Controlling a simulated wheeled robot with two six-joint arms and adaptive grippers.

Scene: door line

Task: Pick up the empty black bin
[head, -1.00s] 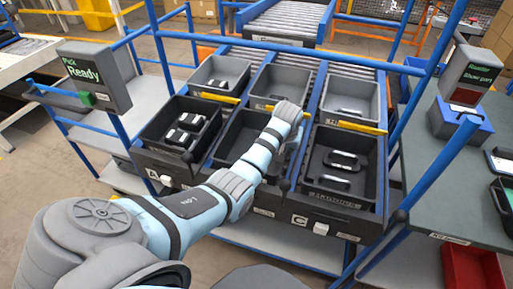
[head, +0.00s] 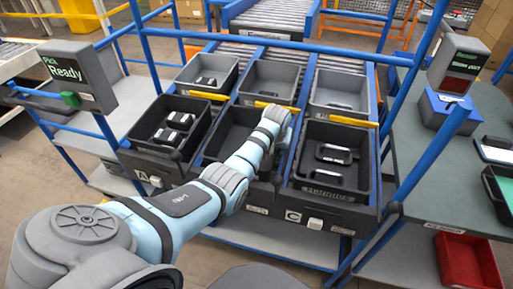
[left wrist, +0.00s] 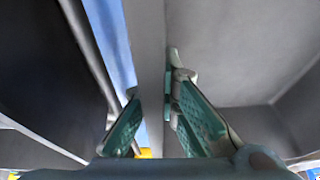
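The empty black bin (head: 226,140) is the middle one of three black bins in the front row in the head view. My left arm crosses its front and right side and hides part of it. My left gripper's end (head: 277,122) is over the bin's right side, and its fingers are hidden there. In the left wrist view my left gripper (left wrist: 153,90) has its two teal-padded fingers apart, one on each side of a grey wall or rim strip (left wrist: 150,45). I cannot tell whether they touch it. My right gripper is not in view.
The left black bin (head: 145,133) and right black bin (head: 303,180) hold dark handle-like parts. Grey bins (head: 268,82) stand behind on the rollers. Blue rack posts (head: 402,75) and rails surround the bins.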

